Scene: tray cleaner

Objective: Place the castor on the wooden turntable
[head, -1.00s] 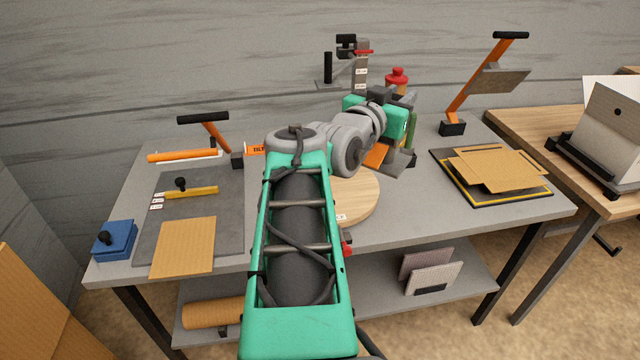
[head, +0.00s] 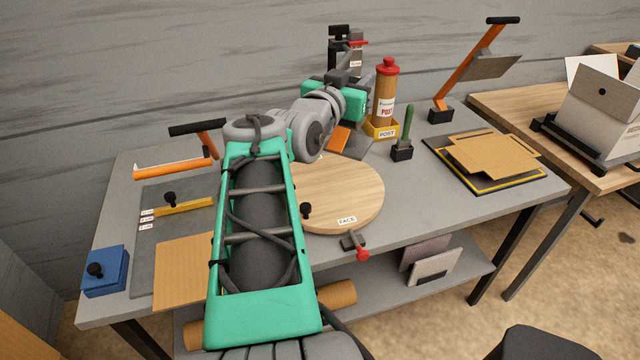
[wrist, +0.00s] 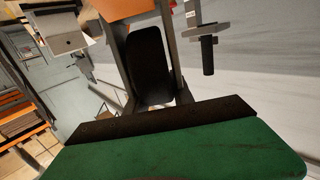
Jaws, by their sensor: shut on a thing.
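The wooden turntable (head: 350,195) is a round pale disc with a FACE label on its front edge, at the middle of the table. My gripper (wrist: 150,65) is shut on a dark rounded piece (wrist: 150,58), which appears to be the castor, between its grey fingers in the wrist view. An orange part (wrist: 128,8) shows just beyond it. In the head view, my arm hides most of the gripper; an orange piece (head: 340,137) shows below the green wrist, behind the turntable. Whether the castor touches anything there cannot be told.
A red-capped post bottle (head: 384,95) in a yellow holder and a green stick in a black block (head: 402,150) stand right of my wrist. A black-and-red device (head: 346,60) stands behind. Cardboard sheets (head: 495,155) lie at right. The turntable's right part is clear.

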